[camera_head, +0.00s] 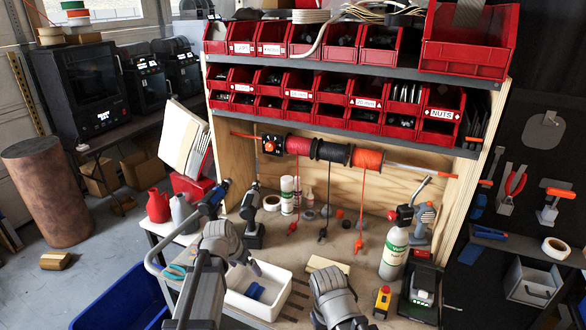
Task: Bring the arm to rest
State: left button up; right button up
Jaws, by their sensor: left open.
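My left arm comes in from the lower left, and its grey left gripper (253,267) hangs over the white bin (266,309) on the workbench. The jaws are open, and I see nothing held between them. A small blue object (255,291) lies in the bin, below and apart from the gripper. Part of my right arm shows at the bottom centre, in front of the bench; its jaws are not visible.
The workbench (315,236) carries a white-green gas cylinder (394,254), a yellow-red device (382,301) and a drill (251,217). Red parts bins (331,86) fill the shelves above. A blue crate (117,300) stands at lower left. Open floor lies left.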

pick_arm(q)
jog(key=s+d+g+y, duration=0.1)
jog(key=s+d+g, duration=0.1)
jog(key=s+d, duration=0.5)
jog(key=s+d+f+g+y, duration=0.1)
jog(key=s+d, duration=0.5)
jog(key=s, duration=0.8)
jog(key=shift+d+f+g+y, duration=0.2)
jog(key=shift+d+g+y, duration=0.25)
jog(key=shift+g, duration=0.35)
